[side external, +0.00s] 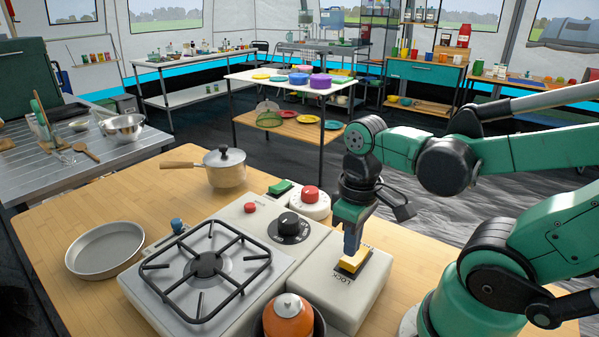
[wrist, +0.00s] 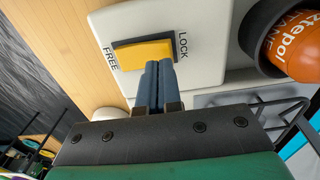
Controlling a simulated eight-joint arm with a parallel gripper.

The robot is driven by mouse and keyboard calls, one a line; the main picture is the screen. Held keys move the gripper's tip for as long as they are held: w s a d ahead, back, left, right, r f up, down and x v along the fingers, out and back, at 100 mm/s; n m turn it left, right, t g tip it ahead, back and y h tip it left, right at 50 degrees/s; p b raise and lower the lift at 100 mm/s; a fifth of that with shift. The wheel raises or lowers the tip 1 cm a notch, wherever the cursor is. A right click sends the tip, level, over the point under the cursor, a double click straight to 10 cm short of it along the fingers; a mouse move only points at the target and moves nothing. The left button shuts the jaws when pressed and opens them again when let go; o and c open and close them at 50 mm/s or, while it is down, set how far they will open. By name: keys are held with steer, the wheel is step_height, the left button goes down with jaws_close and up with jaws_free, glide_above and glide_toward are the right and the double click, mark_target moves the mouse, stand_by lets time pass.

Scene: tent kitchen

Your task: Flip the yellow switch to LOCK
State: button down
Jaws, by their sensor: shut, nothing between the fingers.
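The yellow switch (side external: 355,264) is a rocker in a dark frame on top of a white box (side external: 345,298) at the right of the stove. The wrist view shows the yellow switch (wrist: 140,56) with FREE printed at its left end and LOCK at its right end. My gripper (side external: 351,252) points down at the switch, fingers shut together and empty. In the wrist view my gripper (wrist: 158,66) covers part of the switch's lower edge, nearer the LOCK end. I cannot tell whether the fingertips touch it, or which end is pressed down.
An orange canister (side external: 288,318) stands in a dark holder in front of the white box. The gas burner (side external: 205,264) and a black knob (side external: 289,223) are to the left. A pot (side external: 225,168) and an empty pan (side external: 104,249) stand on the wooden table.

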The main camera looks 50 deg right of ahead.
mark_target(350, 260)
steer(key=shift+f, duration=0.95)
stand_by(0.3)
steer(key=shift+r, duration=3.55)
steer(key=w+a+t, duration=0.3)
steer(key=w+t, duration=0.4)
steer(key=w, duration=0.1)
steer(key=shift+w+f, duration=0.2)
steer(key=shift+f, duration=0.05)
